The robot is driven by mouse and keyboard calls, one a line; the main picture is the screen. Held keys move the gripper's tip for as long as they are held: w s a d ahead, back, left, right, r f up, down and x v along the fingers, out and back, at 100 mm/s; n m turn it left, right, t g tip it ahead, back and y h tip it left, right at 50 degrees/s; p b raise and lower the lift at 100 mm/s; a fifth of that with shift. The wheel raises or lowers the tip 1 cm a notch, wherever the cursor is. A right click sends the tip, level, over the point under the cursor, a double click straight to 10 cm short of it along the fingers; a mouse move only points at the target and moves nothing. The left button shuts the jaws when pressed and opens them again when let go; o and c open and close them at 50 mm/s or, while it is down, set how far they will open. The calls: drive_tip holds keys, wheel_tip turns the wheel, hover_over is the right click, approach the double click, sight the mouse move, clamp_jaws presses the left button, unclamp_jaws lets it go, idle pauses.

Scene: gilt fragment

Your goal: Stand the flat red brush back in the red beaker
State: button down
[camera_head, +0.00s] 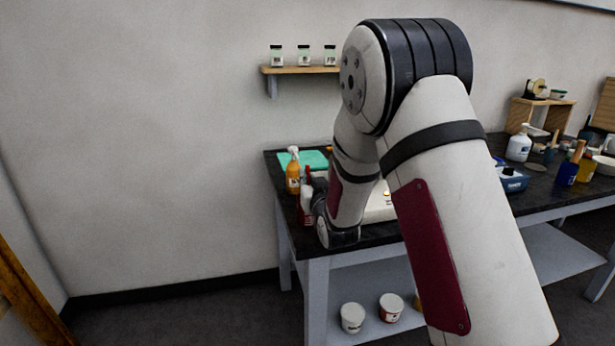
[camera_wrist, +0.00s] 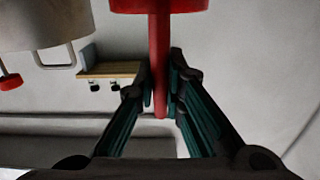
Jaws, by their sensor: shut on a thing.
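In the wrist view, my gripper (camera_wrist: 161,82) has its two dark green-lined fingers closed on a slim red handle (camera_wrist: 160,60), which I take for the flat red brush. The handle runs upright in the picture to a wider red part (camera_wrist: 158,5), cut off by the top edge; I cannot tell whether that is the brush's own wide part. In the head view my arm hides the gripper. Small red shapes (camera_head: 305,187) show beside my wrist at the table's left end. I cannot make out the red beaker with certainty.
An orange spray bottle (camera_head: 293,175) and a teal mat (camera_head: 305,159) are at the table's left end. A grey vessel with a handle (camera_wrist: 45,25) is close by in the wrist view. A wall shelf (camera_head: 300,70) holds small jars. Bottles (camera_head: 519,146) stand at the right.

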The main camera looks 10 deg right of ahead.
drive_tip(key=c, duration=1.6)
unclamp_jaws()
drive_tip(key=s, duration=1)
drive_tip(key=shift+p, duration=0.3)
